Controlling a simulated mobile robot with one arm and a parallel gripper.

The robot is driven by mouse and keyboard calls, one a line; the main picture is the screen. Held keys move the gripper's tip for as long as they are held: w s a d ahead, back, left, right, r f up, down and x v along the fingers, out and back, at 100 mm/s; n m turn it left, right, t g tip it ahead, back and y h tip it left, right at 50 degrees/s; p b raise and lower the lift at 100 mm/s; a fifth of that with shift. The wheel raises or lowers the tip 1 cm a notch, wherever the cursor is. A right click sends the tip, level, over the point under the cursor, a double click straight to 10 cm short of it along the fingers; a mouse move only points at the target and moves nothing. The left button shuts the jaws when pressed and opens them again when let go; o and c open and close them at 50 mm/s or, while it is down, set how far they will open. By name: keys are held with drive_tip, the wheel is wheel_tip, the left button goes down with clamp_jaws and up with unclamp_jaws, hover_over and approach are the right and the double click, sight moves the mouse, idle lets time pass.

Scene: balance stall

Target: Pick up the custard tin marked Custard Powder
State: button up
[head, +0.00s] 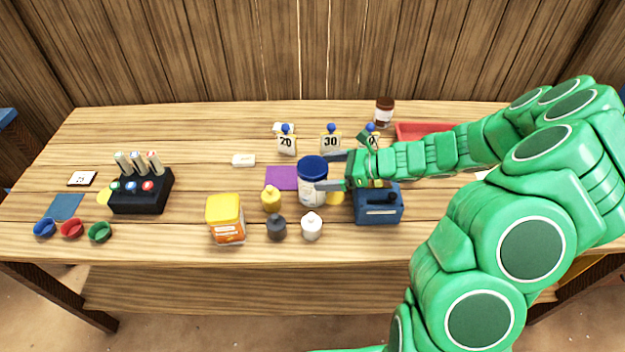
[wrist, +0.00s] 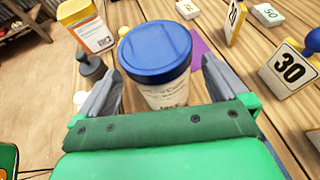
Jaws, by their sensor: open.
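A white tin with a blue lid (head: 313,190) stands upright on the table. In the wrist view the blue-lidded tin (wrist: 165,92) stands between the two fingers, with gaps visible at its sides; its small label print is unreadable. My gripper (head: 327,171) is open around the tin, its fingers pointing left in the head view. A second tin, orange and white with a yellow lid (head: 226,220), stands at the front left; it also shows in the wrist view (wrist: 88,27). Its label is also too small to read, so I cannot tell which is marked Custard Powder.
Yellow (head: 271,199), dark (head: 277,228) and white (head: 311,227) small pieces stand close by. A blue box (head: 379,208) is at the right under my arm. Numbered blocks (head: 287,145) stand behind. A black holder (head: 140,196) is at the left.

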sight(312, 173)
drive_tip(key=shift+x, duration=2.5)
drive_tip(key=shift+s, duration=0.1)
drive_tip(key=shift+c, duration=0.3)
drive_tip(key=c, duration=0.9)
drive_tip(key=shift+o, duration=0.2)
